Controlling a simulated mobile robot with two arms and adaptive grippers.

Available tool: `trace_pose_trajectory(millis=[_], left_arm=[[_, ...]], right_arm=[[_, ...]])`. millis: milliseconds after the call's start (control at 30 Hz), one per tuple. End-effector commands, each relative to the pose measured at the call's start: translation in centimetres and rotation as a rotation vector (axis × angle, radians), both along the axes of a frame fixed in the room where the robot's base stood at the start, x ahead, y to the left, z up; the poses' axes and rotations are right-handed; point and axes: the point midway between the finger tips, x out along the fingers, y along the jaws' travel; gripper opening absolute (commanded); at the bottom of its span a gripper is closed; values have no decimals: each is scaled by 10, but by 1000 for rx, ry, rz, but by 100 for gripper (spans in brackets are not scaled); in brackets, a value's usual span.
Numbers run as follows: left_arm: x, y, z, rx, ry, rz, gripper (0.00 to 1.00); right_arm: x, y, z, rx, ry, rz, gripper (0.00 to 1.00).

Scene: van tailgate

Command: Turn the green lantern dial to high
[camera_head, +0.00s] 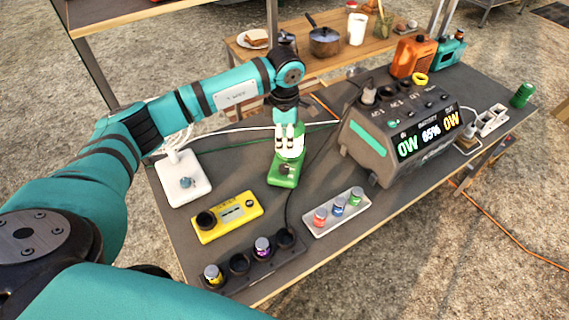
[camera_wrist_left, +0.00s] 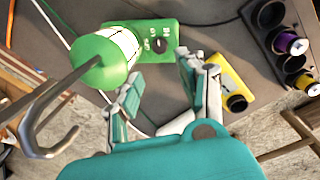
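The green lantern (camera_head: 284,176) stands on the grey table with its green base toward the front; my left arm comes down over it and hides part of it. In the left wrist view the lantern (camera_wrist_left: 106,58) shows its green cap, pale body and a metal hook. Its black dial (camera_wrist_left: 160,46) sits on the green base beside small white markings; which one it points to I cannot tell. My left gripper (camera_wrist_left: 162,70) is open, its two fingers spread and empty, with the dial seen beyond the gap. In the head view the left gripper (camera_head: 286,131) is at the lantern. My right gripper is not in view.
A white box (camera_head: 184,180) stands left. Cables cross the table.

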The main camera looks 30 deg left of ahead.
Motion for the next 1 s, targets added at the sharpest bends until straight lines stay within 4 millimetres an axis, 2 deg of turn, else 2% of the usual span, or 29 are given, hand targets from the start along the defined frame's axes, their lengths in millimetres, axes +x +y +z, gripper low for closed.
trace_pose_trajectory(millis=[300, 500, 700, 1000], left_arm=[[3, 1, -70, -3, 4, 2, 40], [6, 3, -107, -2, 2, 2, 40], [8, 4, -128, -3, 1, 1, 40], [9, 4, -132, -3, -1, 1, 40]], right_arm=[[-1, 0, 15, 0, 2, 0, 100], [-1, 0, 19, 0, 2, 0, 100], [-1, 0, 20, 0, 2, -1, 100], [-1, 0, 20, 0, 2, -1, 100]])
